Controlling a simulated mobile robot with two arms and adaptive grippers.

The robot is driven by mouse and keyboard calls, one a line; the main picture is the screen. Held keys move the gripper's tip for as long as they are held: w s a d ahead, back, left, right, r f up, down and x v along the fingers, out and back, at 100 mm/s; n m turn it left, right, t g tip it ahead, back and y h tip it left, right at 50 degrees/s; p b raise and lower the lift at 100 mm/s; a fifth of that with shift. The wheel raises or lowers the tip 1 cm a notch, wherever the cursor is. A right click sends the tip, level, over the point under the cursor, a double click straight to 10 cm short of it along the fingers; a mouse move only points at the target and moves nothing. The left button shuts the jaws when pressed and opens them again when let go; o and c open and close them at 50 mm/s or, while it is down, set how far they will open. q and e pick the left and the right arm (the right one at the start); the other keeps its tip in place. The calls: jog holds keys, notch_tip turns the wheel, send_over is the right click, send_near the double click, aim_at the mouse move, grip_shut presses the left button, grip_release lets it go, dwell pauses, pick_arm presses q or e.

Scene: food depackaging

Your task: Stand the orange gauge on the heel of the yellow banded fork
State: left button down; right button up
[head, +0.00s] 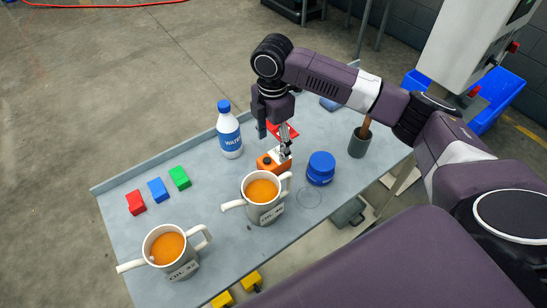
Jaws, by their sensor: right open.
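The orange gauge (269,164), a small orange block with a dark round part, sits on the grey table behind the nearer-right mug. My right gripper (285,152) points down at the gauge's right end, with its fingers open; I cannot tell whether they touch it. Two yellow pieces show at the table's front edge, a left one (222,299) and a right one (251,280). They may be parts of the yellow banded fork, but the table hides most of them and no band or heel is clear. My left gripper is not in view.
Two white two-handled mugs of orange drink, one central (264,213) and one front left (182,268), stand near the front edge.

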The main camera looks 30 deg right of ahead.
aim_at(274, 158)
jog(key=f, duration=0.2)
jog(key=f+p, duration=0.1)
jog(key=f, duration=0.1)
jog(key=f+p, duration=0.1)
jog(key=f, duration=0.1)
jog(key=shift+d+f, duration=0.25)
jog(key=shift+f, duration=0.45)
jog(key=c, duration=1.6)
jog(key=shift+r+b, duration=1.55)
jog(key=shift+r, duration=8.45)
